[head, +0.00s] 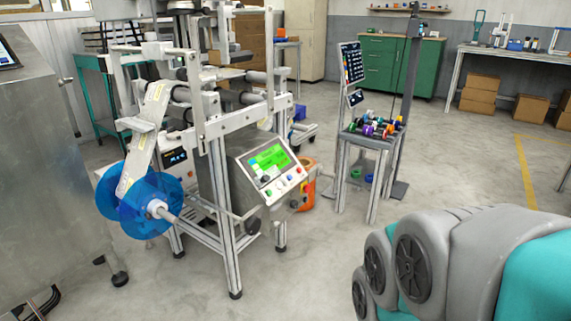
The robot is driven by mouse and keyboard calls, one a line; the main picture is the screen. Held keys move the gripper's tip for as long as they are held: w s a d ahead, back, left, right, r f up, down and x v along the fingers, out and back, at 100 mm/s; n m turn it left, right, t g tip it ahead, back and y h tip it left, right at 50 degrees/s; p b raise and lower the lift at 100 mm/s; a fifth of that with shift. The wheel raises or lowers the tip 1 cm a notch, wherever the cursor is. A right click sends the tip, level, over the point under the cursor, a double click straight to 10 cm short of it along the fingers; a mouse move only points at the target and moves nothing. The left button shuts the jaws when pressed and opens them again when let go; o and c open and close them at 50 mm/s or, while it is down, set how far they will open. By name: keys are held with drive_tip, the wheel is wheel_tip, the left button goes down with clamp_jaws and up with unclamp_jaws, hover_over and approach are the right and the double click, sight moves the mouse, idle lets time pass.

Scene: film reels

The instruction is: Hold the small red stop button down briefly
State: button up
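The control panel (243,163) is a tilted grey box on the front of the film reel machine, left of the picture's middle. It has a lit green screen (268,157) and a row of small coloured buttons below it. A small red button (298,170) appears to sit near the right end of that row; it is too small to make out well. My gripper is not in view. Only grey and teal links of my arm show at the lower right, well apart from the panel.
A blue reel (118,212) sticks out at the machine's left front. A steel cabinet (45,150) fills the left edge. A small stand (375,140) with coloured spools is to the right. The concrete floor (310,265) in front is clear.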

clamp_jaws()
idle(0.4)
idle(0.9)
